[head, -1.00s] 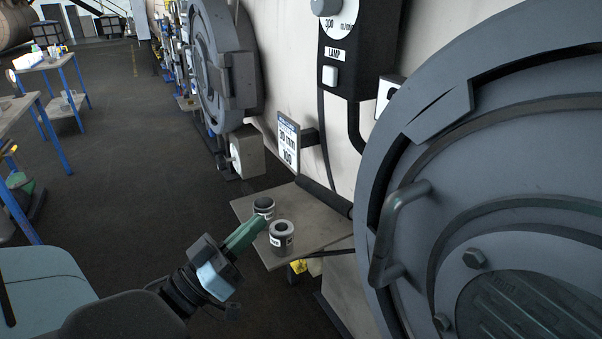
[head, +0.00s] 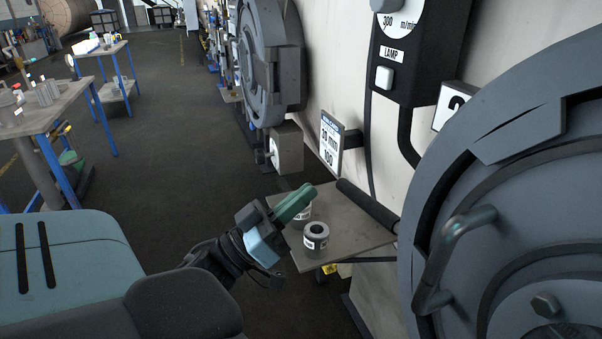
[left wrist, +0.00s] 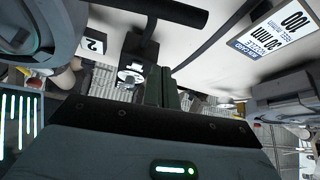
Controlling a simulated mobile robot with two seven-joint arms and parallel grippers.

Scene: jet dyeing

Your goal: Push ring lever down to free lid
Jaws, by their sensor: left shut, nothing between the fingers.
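The large round grey lid (head: 560,190) fills the right of the head view, with a bent grey handle (head: 455,255) on its face. A black bar with a thick grip, which looks like the ring lever (head: 368,206), sticks out from the lid's left edge. It also shows at the top of the left wrist view (left wrist: 165,10). My left gripper (head: 308,192), with green fingers, is shut and empty. Its tips appear just left of the lever's free end, with a small gap in the picture. The shut fingers also show in the left wrist view (left wrist: 162,88). My right gripper is out of view.
A small grey shelf (head: 355,240) below the lever holds two small jars, one (head: 316,236) clear and one partly hidden behind my gripper. A sign (head: 331,145) and a black lamp box (head: 410,60) are on the pale wall.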

